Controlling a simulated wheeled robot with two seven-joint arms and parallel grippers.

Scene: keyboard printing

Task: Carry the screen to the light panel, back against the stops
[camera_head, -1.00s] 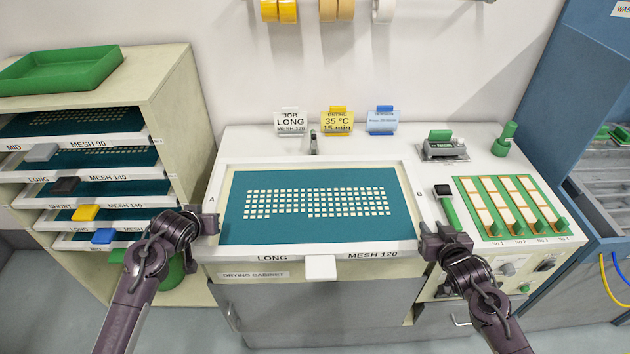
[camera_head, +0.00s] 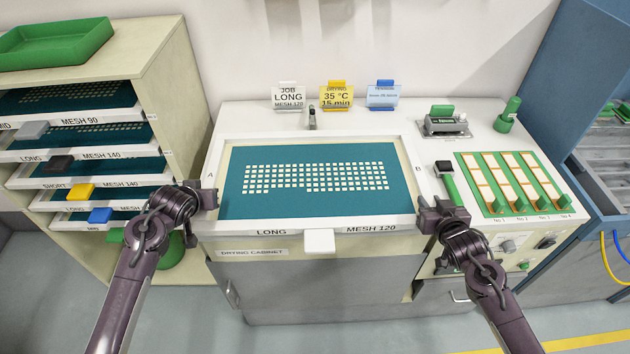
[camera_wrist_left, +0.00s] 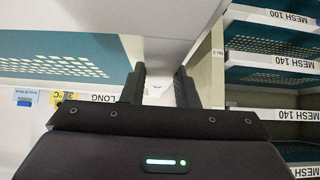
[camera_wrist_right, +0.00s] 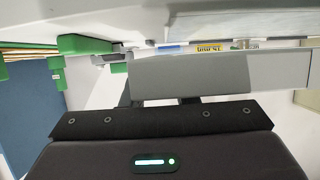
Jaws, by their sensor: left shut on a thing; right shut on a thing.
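The screen (camera_head: 328,207) is a pale frame with teal mesh and rows of light key-shaped openings, marked LONG and MESH 120. It lies level over the worktop between the letters A and B. My left gripper (camera_head: 207,199) is shut on its left side near the front corner. My right gripper (camera_head: 428,214) is shut on its right side near the front corner. The light panel is not distinguishable; the screen covers the worktop there. I cannot make out the stops, or whether the screen touches the surface. A small metal clamp (camera_head: 312,119) stands behind the screen.
A rack (camera_head: 160,75) of other screens stands at left, with a green tray (camera_head: 55,42) on top. Right of the screen are a green-handled tool (camera_head: 450,185), a green panel with pale strips (camera_head: 514,180) and a metal device (camera_head: 444,124). Three cards line the back.

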